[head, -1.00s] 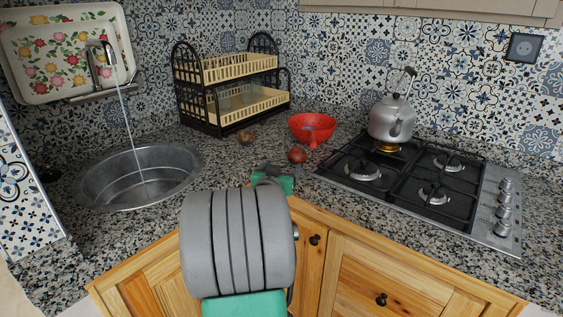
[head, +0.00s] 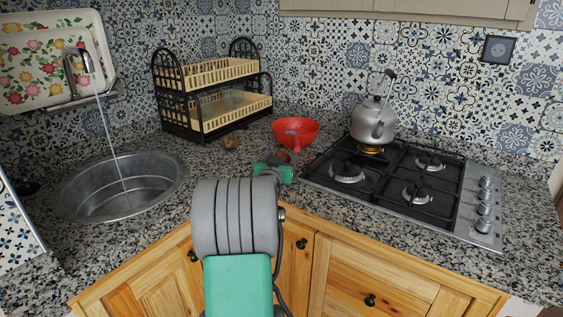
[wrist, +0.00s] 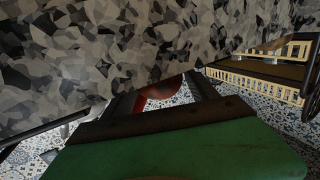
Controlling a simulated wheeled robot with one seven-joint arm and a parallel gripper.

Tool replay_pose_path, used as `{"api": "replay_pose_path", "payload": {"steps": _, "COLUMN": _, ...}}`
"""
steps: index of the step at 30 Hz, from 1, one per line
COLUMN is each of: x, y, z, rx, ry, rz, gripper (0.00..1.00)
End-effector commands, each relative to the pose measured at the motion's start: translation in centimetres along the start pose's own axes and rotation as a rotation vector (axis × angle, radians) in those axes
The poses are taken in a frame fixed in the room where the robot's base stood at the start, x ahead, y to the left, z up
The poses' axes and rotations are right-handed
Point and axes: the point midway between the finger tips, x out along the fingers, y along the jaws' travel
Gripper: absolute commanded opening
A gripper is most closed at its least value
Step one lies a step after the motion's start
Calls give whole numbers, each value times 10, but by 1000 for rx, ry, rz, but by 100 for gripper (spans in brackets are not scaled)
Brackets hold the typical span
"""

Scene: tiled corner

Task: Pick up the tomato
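The tomato (head: 284,156), small and dark red, lies on the granite counter in front of the red bowl (head: 296,131). My gripper (head: 274,163) is low over the counter at its near side and partly covers it in the head view. Whether they touch cannot be told. In the wrist view my gripper (wrist: 162,88) shows its dark fingers spread apart beyond the green body. Something red shows between them; I cannot tell how much is tomato and how much is bowl.
A brown round item (head: 229,142) lies left of the tomato. The dish rack (head: 211,98) stands behind it. The sink (head: 120,187), with running water, is at left. The gas hob (head: 395,190) with a kettle (head: 373,121) is at right. Wooden cabinets (head: 375,275) front the counter.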

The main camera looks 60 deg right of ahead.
Motion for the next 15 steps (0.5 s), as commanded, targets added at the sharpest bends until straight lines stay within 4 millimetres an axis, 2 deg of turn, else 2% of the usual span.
{"api": "replay_pose_path", "payload": {"steps": 2, "x": 0, "y": 0, "z": 0, "rx": 0, "ry": 0, "rz": 0, "gripper": 60}}
{"api": "replay_pose_path", "payload": {"steps": 15, "x": 0, "y": -1, "z": 0, "rx": 0, "ry": -1, "rz": -1, "gripper": 24}}
